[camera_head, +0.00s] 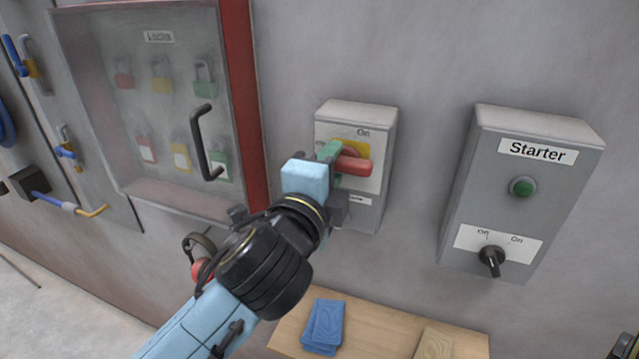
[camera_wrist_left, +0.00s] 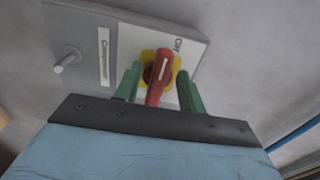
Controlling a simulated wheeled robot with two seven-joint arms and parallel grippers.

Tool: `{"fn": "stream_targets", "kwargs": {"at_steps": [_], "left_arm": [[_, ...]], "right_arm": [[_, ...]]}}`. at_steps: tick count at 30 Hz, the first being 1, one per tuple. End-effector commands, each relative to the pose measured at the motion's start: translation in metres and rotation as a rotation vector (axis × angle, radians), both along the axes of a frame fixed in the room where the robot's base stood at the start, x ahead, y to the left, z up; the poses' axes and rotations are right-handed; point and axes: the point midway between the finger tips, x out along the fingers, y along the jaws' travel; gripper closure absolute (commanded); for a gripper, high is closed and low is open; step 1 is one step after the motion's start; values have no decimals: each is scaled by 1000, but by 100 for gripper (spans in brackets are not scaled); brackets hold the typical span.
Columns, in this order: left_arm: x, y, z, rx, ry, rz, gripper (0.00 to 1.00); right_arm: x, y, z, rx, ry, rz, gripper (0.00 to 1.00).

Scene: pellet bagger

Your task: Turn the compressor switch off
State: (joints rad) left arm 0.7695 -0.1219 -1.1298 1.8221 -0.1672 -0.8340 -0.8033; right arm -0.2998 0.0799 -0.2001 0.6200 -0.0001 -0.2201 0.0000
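The compressor switch is a grey box (camera_head: 384,130) on the wall with a yellow disc and a red handle (camera_head: 356,166). In the head view the handle lies roughly sideways, and On is printed above it. My left gripper (camera_head: 335,160) is at the handle and hides part of the switch face. In the left wrist view the red handle (camera_wrist_left: 158,78) stands between the two green fingers of my left gripper (camera_wrist_left: 158,90), with a narrow gap on each side. I cannot tell which setting the handle marks. My right gripper is not in view.
A Starter box (camera_head: 538,152) with a green button and black knob is on the right. A padlock cabinet (camera_head: 240,100) with a black handle is on the left. Below, a wooden shelf (camera_head: 385,335) holds folded blue cloths (camera_head: 323,325). The wall between the boxes is clear.

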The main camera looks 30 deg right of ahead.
Motion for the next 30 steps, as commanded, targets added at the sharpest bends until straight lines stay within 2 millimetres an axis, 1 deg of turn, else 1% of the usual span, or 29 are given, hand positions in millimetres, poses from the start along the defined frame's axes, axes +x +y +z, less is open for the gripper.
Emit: {"fn": "stream_targets", "kwargs": {"at_steps": [5, 15, 21, 25, 30], "left_arm": [[-12, 15, -2, 0, 0, 0, 60], [-55, 65, -2, 0, 0, -1, 60], [-75, 88, -2, 0, 1, -1, 60], [-82, 97, -1, 0, 1, 0, 60], [-85, 100, -1, 0, 1, 0, 60]], "right_arm": [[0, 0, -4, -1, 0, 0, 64], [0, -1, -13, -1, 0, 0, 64], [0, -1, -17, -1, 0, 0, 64], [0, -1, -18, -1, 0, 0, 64], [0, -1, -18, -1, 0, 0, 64]]}}
